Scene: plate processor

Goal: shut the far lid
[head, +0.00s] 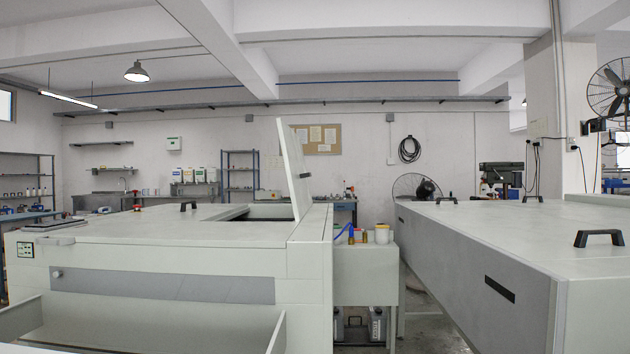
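A raised lid (293,168) stands nearly upright on the pale plate processor (180,250), left of the picture's middle. It leans a little to the left at its top and is seen almost edge-on. Left of its foot is an open hatch (262,213) in the top of the machine, dark inside. A black handle (188,205) sits on the flat top further left. My gripper does not show in this view.
A second long machine (510,230) with black handles fills the right. Between the machines is a small side shelf (366,262) with bottles and a white cup, and a narrow strip of floor (428,315). An open tray (150,330) juts out at the front left.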

